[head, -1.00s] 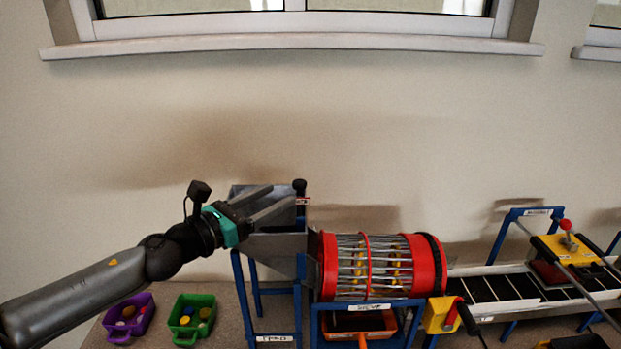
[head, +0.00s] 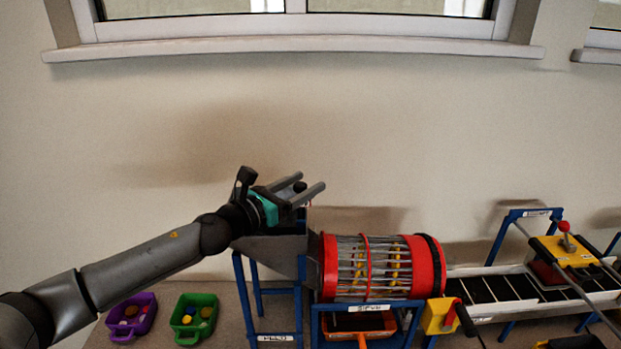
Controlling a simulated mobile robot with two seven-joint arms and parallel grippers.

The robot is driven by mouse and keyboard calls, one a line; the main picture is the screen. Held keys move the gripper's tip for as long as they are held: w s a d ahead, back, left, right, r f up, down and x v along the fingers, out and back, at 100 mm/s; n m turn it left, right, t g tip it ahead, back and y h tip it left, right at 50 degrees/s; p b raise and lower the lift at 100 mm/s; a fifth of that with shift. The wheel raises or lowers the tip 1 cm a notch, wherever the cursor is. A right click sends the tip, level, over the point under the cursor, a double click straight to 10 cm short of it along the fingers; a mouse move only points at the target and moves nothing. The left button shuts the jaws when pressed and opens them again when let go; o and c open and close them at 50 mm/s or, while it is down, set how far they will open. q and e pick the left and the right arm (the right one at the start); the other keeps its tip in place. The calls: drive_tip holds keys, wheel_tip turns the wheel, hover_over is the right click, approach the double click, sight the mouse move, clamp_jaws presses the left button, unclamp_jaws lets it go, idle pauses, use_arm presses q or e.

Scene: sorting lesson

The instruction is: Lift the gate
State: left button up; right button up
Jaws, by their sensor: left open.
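The grey feed hopper (head: 272,245) stands on a blue frame left of the red sieve drum. A dark round knob (head: 300,187) shows above the hopper's right end, apparently the gate's handle; the gate plate below it is hidden or too small to tell. My left gripper (head: 309,183) is open above the hopper, one finger on each side of the knob in the picture. I cannot tell whether the fingers touch it. My right gripper is not in view.
The red sieve drum (head: 421,268) holds yellow pieces, with an orange tray (head: 378,334) below. A conveyor (head: 515,308) with a yellow, red-knobbed unit (head: 568,252) stands right. A purple bin (head: 131,329) and a green bin (head: 193,329) hold coloured discs. The wall behind is clear.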

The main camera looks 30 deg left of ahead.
use_arm(q)
drive_tip(key=shift+x, duration=1.2)
clamp_jaws()
idle(0.7)
